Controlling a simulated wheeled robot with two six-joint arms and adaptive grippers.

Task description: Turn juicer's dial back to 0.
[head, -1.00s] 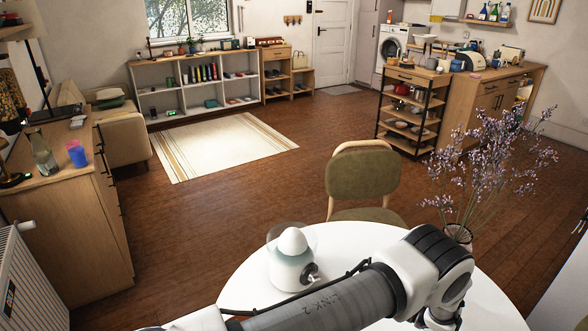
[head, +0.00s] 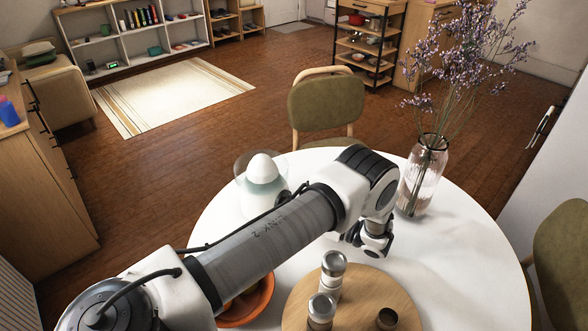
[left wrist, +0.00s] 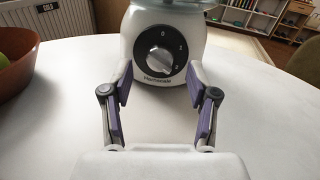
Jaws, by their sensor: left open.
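The juicer (head: 245,199) stands on the round white table, with a clear bowl and white cone on top. In the head view my left arm partly covers it, and its dial is hidden. In the left wrist view the juicer (left wrist: 140,18) faces me with its round black dial plate and grey knob (left wrist: 159,57). The 0 mark is at the top of the plate; the knob's ridge looks tilted, its exact setting unclear. My left gripper (left wrist: 159,80) is open and empty, its fingers on either side below the dial, apart from the knob. My right gripper is not in view.
An orange bowl (head: 262,304) stands near the juicer. A round wooden board (head: 352,290) holds shakers (head: 332,276). A glass vase (head: 420,182) with purple flowers stands at the right. The white table (head: 460,240) is bare around the right side. A green chair (head: 325,108) stands behind.

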